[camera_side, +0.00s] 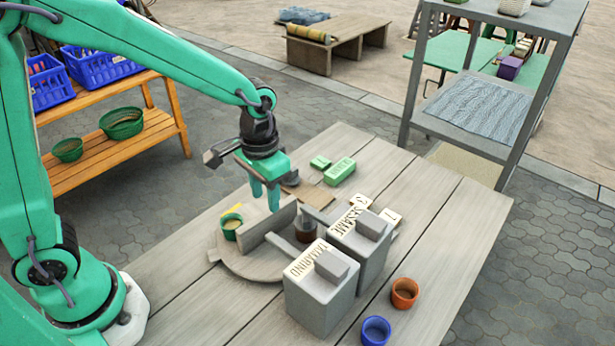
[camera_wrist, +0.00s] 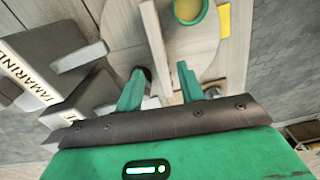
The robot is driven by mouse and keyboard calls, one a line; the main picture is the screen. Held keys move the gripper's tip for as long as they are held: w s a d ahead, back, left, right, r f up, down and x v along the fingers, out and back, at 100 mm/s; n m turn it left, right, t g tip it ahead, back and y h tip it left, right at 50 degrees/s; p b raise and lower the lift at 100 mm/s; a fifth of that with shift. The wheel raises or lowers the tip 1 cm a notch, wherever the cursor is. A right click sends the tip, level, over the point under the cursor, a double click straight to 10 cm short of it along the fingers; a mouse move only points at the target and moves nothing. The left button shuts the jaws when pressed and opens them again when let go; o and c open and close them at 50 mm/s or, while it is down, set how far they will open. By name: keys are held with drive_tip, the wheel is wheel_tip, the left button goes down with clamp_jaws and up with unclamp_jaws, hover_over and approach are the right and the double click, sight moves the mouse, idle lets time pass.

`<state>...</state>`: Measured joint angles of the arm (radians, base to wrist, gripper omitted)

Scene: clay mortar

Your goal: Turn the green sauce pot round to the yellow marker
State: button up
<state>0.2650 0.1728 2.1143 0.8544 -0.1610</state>
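The green sauce pot (camera_side: 231,227) stands upright on a round wooden turntable (camera_side: 250,266), left of a raised wooden divider (camera_side: 268,226). In the wrist view the pot (camera_wrist: 188,14) is at the top, cut by the frame edge. The yellow marker (camera_side: 234,209) shows just behind the pot; in the wrist view the marker (camera_wrist: 224,19) lies flat to the pot's right, a small gap away. My gripper (camera_side: 264,203) points down at the divider, open and empty. In the wrist view the divider (camera_wrist: 155,40) runs between its fingers (camera_wrist: 160,74); I cannot tell whether they touch it.
Two grey blocks, labelled TAMARIND (camera_side: 318,292) and SESAME (camera_side: 363,248), stand close right of the turntable. A dark brown pot (camera_side: 305,229) sits among the dividers. Green blocks (camera_side: 340,171) lie behind. Orange (camera_side: 405,292) and blue (camera_side: 376,330) cups stand front right. The table's near left is clear.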

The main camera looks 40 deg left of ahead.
sight(267, 213)
drive_tip(key=shift+f, duration=0.1)
drive_tip(key=shift+f, duration=3.85)
clamp_jaws()
